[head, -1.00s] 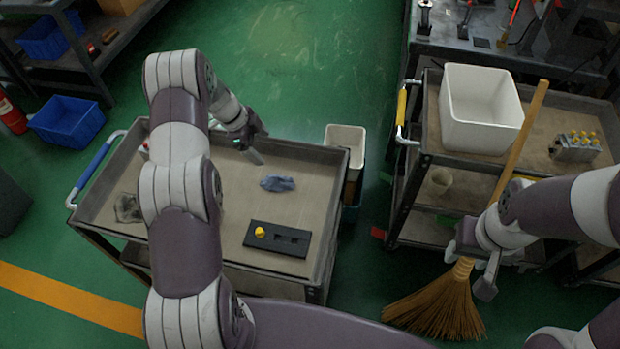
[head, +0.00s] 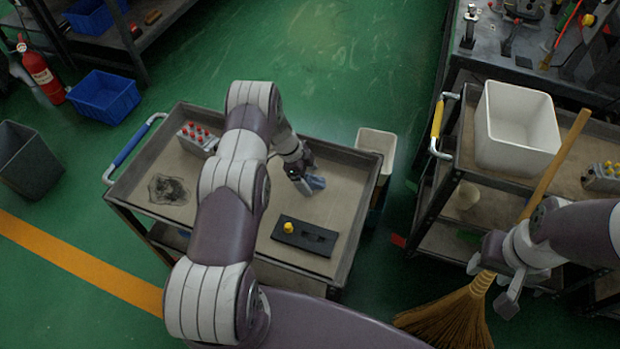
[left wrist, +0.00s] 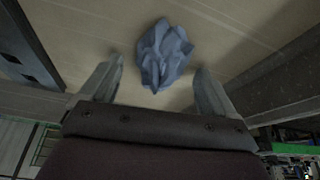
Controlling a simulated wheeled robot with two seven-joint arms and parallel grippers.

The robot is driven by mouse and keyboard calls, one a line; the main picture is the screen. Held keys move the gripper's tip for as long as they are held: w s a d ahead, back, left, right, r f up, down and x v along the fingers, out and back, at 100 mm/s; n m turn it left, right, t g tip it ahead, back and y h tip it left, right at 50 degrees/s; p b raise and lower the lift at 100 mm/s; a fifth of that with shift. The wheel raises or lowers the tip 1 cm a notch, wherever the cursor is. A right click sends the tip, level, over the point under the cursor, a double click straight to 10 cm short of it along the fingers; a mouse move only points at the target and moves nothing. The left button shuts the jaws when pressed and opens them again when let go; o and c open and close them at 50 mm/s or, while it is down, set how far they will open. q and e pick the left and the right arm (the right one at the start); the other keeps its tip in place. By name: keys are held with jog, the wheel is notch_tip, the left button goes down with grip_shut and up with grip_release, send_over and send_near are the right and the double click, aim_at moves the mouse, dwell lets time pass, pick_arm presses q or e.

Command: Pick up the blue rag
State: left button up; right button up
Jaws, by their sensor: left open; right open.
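The crumpled blue rag (head: 316,183) lies on the tray of the left cart (head: 345,170), partly hidden behind my left gripper in the head view. In the left wrist view the rag (left wrist: 163,55) lies just past the fingertips, between their lines. My left gripper (head: 304,187) is open and empty, close to the rag; its two fingers also show in the left wrist view (left wrist: 155,85), apart from the rag. My right gripper (head: 492,288) is open at the right, in front of the broom.
A black block with slots and a yellow knob (head: 304,236) lies in front of the rag. A valve block with red knobs (head: 197,138) and a dark stain (head: 170,189) are at the tray's left. A broom (head: 458,310) leans against the right cart, which holds a white bin (head: 517,130).

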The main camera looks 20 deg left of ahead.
aim_at(312, 176)
pick_arm(q)
jog(key=shift+s, duration=0.1)
jog(key=c, duration=1.1)
jog(key=shift+r, duration=0.6)
notch_tip(312, 176, up, 3)
jog(key=shift+f+b, duration=0.1)
jog(key=shift+b, duration=0.4)
jog(key=s+d+r, duration=0.2)
jog(key=d, duration=0.1)
jog(key=s+d+r, duration=0.2)
jog(key=d, duration=0.1)
jog(key=s+d+r, duration=0.2)
jog(key=d+r, duration=0.1)
jog(key=shift+s+d+b, duration=0.25)
jog(key=shift+b, duration=0.15)
